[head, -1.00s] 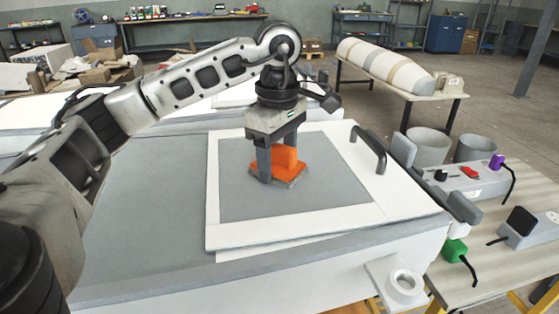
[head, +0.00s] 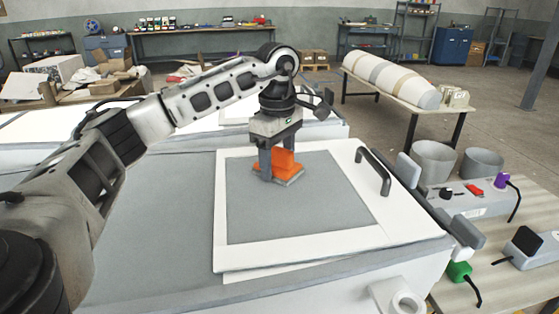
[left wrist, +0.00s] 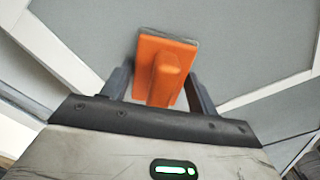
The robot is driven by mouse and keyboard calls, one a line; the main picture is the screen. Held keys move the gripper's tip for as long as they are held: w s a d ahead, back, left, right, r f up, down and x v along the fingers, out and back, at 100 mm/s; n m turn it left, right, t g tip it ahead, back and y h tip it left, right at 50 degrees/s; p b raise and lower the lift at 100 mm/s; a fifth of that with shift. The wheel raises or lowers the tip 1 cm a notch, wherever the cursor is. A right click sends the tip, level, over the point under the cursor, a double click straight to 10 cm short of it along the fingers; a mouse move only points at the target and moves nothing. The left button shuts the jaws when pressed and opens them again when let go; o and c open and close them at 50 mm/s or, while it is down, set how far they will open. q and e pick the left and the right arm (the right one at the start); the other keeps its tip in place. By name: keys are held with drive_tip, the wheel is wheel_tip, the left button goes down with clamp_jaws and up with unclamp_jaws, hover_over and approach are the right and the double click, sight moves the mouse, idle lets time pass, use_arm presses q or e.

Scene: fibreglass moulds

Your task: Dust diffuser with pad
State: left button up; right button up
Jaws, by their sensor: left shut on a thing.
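The orange pad (head: 287,162) has a raised handle and a thin grey sole. My left gripper (head: 279,168) is shut on its handle. In the left wrist view the pad (left wrist: 163,68) sits between the fingers of the gripper (left wrist: 160,92). The diffuser (head: 310,215) is a flat grey panel in a white frame with a dark handle at its right. It lies on a large grey-topped mould table. The pad is over the diffuser's far left part, and its sole appears to rest on the grey surface. My right gripper is not in view.
To the right, a bench holds a power strip (head: 470,198) with purple and red plugs, a green plug (head: 458,271) and a black-topped device (head: 525,242). Two grey buckets (head: 433,160) stand behind it. The diffuser's near and right parts are clear.

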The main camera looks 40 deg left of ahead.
sight(280, 172)
use_arm(q)
drive_tip(key=shift+w+a, duration=0.25)
drive_tip(key=shift+a, duration=0.05)
drive_tip(key=shift+p, duration=0.4)
drive_tip(key=shift+s+d, duration=0.15)
drive_tip(key=shift+s+d+r, duration=0.1)
drive_tip(key=shift+s+d, duration=1.05)
drive_tip(key=shift+d, duration=0.2)
drive_tip(key=shift+s+d+f, duration=0.2)
drive_tip(key=shift+s+d, duration=1.25)
drive_tip(key=shift+d, duration=0.25)
drive_tip(key=shift+s+d+r, duration=0.1)
drive_tip(key=shift+s+d, duration=1.1)
drive_tip(key=shift+d, duration=0.2)
drive_tip(key=shift+r, duration=0.1)
drive_tip(key=shift+r+p, duration=1.8)
drive_tip(key=shift+r, duration=1.15)
